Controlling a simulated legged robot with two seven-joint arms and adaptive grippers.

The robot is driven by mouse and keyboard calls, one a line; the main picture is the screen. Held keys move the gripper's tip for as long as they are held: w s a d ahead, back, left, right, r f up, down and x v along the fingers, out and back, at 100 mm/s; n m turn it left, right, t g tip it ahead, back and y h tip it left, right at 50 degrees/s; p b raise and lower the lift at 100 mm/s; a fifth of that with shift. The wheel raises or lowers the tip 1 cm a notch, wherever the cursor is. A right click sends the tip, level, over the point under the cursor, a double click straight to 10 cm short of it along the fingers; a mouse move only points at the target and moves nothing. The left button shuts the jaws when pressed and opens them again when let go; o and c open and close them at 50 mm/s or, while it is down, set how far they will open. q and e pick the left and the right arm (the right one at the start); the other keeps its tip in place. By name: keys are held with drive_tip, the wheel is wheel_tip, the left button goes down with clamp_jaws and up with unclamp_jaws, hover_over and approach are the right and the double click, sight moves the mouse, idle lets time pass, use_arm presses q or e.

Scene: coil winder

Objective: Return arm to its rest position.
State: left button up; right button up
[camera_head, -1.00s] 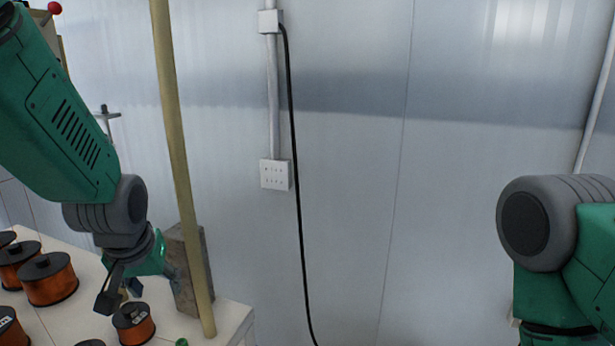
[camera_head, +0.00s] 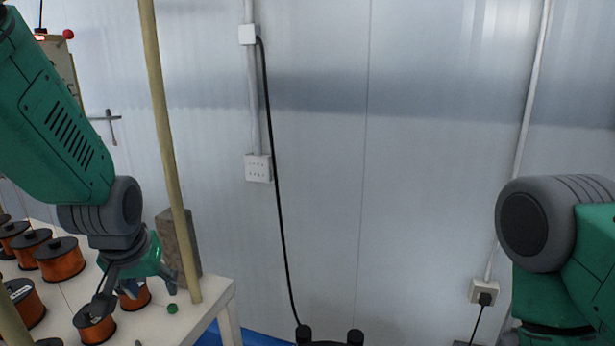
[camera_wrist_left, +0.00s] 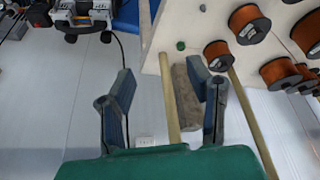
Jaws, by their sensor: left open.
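My left arm hangs in from the left in the head view. Its gripper (camera_head: 138,282) points down over the white table and is open. In the wrist view the two fingers of the left gripper (camera_wrist_left: 160,88) stand wide apart with nothing between the pads. Orange coils with black flanges (camera_head: 60,259) stand on the table beside and behind it. One coil (camera_head: 95,324) lies close to a fingertip in the picture; I cannot tell whether they touch. My right arm shows at the right edge, bent downward; its gripper is out of view.
A yellow pole (camera_head: 168,140) rises at the corner of the white table (camera_head: 217,291), beside a grey-brown block (camera_head: 181,243). A small green piece (camera_head: 172,309) lies on the table. A black object (camera_head: 330,340) shows at the bottom centre. The wall has a socket (camera_head: 484,291) and a cable.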

use_arm(q)
drive_tip(key=s+a+f+m+g+b, duration=0.1)
drive_tip(key=s+f+b, duration=0.1)
drive_tip(key=s+f, duration=0.5)
drive_tip(key=s+a+f+b, duration=0.1)
drive_tip(key=s+f+b, duration=0.1)
drive_tip(key=f, duration=0.9)
drive_tip(key=s+a+f+m+g+b, duration=0.1)
drive_tip(key=s+f+b, duration=0.1)
drive_tip(key=s+f, duration=0.45)
drive_tip(key=s+f+g+h+b, duration=0.1)
drive_tip(key=s+f+b, duration=0.3)
drive_tip(key=s+f, duration=1.1)
drive_tip(key=shift+d+m+g, duration=0.3)
drive_tip(key=shift+m, duration=0.1)
use_arm(e)
wheel_tip(320, 180, down, 10)
drive_tip(key=s, duration=0.1)
drive_tip(key=shift+a+r, duration=0.15)
use_arm(q)
drive_tip(key=shift+a+f, duration=0.2)
drive_tip(key=shift+a, duration=0.05)
use_arm(e)
drive_tip(key=shift+a, duration=0.25)
use_arm(q)
drive_tip(key=shift+d, duration=0.15)
use_arm(e)
drive_tip(key=shift+d, duration=0.15)
